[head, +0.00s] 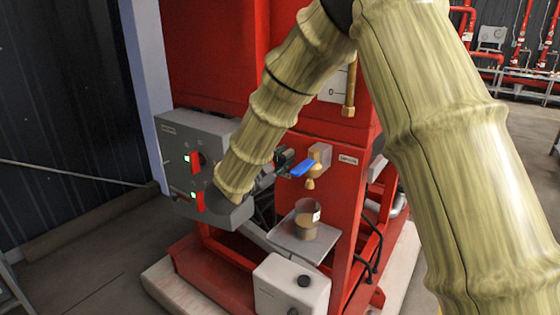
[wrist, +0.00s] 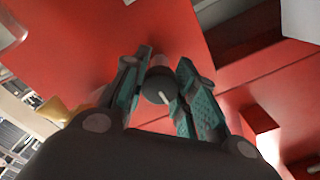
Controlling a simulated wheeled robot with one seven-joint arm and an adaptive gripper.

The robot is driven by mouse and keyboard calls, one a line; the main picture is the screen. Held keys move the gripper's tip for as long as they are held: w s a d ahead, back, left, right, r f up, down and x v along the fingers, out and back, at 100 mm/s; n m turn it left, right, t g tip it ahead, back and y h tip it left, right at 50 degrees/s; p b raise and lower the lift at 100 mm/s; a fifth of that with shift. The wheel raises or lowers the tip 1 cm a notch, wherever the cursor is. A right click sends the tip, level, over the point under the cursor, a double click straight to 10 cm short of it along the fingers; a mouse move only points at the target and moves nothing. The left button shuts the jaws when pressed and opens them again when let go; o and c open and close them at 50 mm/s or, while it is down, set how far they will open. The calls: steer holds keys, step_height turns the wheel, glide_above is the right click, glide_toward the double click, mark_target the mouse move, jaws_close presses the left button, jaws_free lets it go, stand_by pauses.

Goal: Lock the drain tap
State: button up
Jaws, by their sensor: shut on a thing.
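The drain tap (head: 311,183) is a small brass tap on the red panel, with a blue lever (head: 302,168) sticking out to its left. My gripper (head: 287,158) is beside the lever's left end in the head view; a gap or contact between them cannot be told. In the wrist view my gripper (wrist: 160,90) has its teal-padded fingers shut on a dark round piece (wrist: 157,84) with a pale line on it. What this piece is cannot be told. The blue lever does not show in the wrist view.
A clear cup (head: 307,219) with brownish contents stands on a grey tray (head: 290,244) below the tap. A grey control box (head: 178,150) with red handles is at left, partly behind my arm. A white box (head: 290,288) sits lower down.

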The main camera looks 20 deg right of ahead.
steer(key=o, duration=1.1)
steer(key=shift+c, duration=0.2)
steer(key=v, duration=1.2)
steer(key=shift+s, duration=0.1)
